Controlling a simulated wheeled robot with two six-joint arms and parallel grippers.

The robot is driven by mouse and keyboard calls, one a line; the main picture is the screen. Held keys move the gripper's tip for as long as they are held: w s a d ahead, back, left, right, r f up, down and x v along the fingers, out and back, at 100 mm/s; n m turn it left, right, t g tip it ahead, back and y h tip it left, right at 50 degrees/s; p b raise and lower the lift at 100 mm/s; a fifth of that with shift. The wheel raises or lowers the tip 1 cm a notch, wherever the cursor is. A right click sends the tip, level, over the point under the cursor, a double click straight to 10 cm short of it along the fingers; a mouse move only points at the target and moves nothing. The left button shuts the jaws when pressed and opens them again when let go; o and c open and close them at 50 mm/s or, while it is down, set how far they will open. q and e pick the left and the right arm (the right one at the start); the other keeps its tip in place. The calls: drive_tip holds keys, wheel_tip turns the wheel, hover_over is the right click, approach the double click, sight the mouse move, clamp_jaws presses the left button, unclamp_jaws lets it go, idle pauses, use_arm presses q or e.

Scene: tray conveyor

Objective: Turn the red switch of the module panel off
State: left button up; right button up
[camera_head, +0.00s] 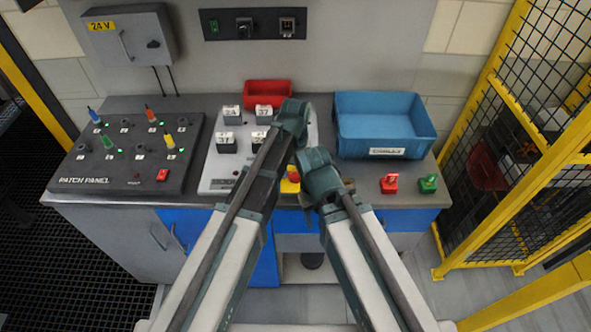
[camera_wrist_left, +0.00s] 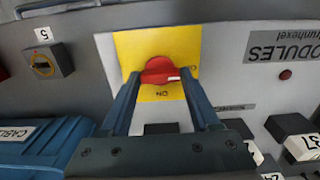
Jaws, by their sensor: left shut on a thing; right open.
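The red switch (camera_wrist_left: 160,69) is a rotary knob on a yellow plate (camera_wrist_left: 126,46) in the left wrist view. A white mark on the knob points to the picture's right; an upside-down ON label is printed below it. My left gripper (camera_wrist_left: 160,77) has one finger on each side of the knob and is shut on it. In the head view the red switch (camera_head: 293,174) shows partly between my arms, at the right of the module panel (camera_head: 207,183). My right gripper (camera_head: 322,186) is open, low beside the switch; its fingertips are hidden.
The patch panel (camera_head: 120,183) with coloured plugs is at left. A blue bin (camera_head: 388,152) and a red bin (camera_head: 267,88) stand at the back. A small numbered switch (camera_wrist_left: 45,63) is near the red one.

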sight(295, 175)
use_arm(q)
drive_tip(key=o, duration=1.4)
drive_tip(key=shift+c, duration=0.2)
drive_tip(key=shift+r, duration=0.1)
wheel_tip(295, 175, up, 14)
drive_tip(key=p, duration=1.3)
drive_tip(key=shift+p, duration=0.4)
drive_tip(key=shift+f, duration=0.2)
drive_tip(key=s+a+f+m+b, duration=0.2)
drive_tip(key=s+f+b, duration=0.3)
drive_tip(key=s, duration=0.3)
drive_tip(key=s+a+f+m+y+b, duration=0.1)
drive_tip(key=s+a+f+b, duration=0.3)
drive_tip(key=s, duration=0.5)
drive_tip(key=shift+f+m+b, duration=0.4)
drive_tip(key=shift+m+b, duration=0.1)
